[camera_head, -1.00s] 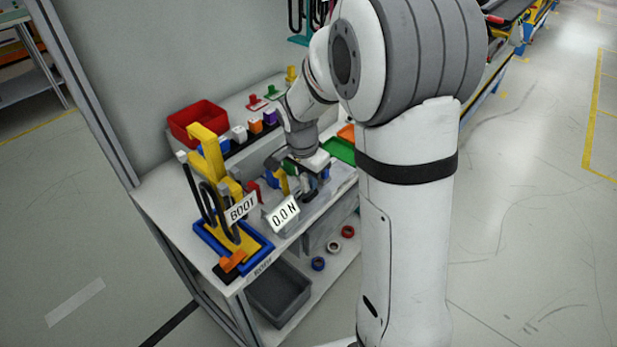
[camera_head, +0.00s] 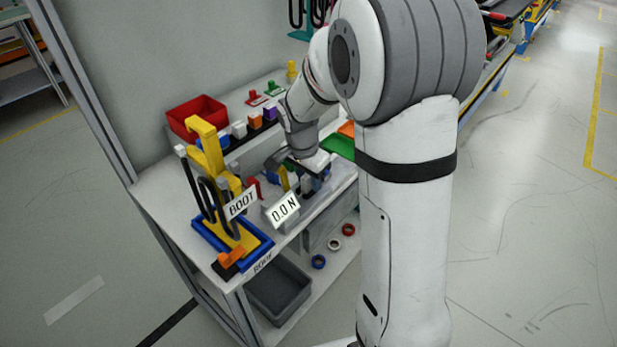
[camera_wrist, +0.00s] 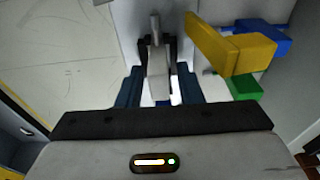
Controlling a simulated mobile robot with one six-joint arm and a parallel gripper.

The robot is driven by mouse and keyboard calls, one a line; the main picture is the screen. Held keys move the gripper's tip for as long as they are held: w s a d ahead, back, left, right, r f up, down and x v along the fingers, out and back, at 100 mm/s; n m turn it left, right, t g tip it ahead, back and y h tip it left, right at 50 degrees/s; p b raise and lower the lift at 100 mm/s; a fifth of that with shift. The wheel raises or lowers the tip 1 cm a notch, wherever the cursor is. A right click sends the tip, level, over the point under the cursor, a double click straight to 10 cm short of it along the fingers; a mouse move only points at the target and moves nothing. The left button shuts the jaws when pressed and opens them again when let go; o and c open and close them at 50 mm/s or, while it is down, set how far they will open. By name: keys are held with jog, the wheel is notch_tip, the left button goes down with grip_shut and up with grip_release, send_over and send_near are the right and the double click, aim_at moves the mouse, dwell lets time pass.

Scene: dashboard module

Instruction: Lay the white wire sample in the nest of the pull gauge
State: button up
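The pull gauge carries a 0.0 N display (camera_head: 285,211) on the bench. My gripper (camera_head: 308,186) is low over the gauge area, just behind that display. In the wrist view its dark blue fingers (camera_wrist: 160,88) stand on either side of a pale body (camera_wrist: 158,68), which looks like the white wire sample. Dark pieces flank this body and a grey rod (camera_wrist: 154,27) extends beyond it. Whether the fingers touch the body, or whether it rests in the nest, I cannot tell. In the head view my wrist hides most of the nest.
A yellow post (camera_wrist: 235,48) stands close right of my fingers, near blue (camera_wrist: 262,45) and green (camera_wrist: 246,87) blocks. A yellow stand with a BOOT sign (camera_head: 242,204) is left of the gauge. A red bin (camera_head: 197,118) and a row of coloured pieces are behind.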

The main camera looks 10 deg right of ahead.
aim_at(305, 177)
jog(key=shift+o, duration=0.7)
jog(key=shift+r, duration=0.1)
jog(key=r, duration=0.6)
jog(key=shift+s+a+r, duration=0.1)
jog(key=shift+s+a, duration=0.15)
jog(key=shift+a, duration=0.15)
jog(key=shift+s+a+r, duration=0.1)
jog(key=shift+r, duration=0.6)
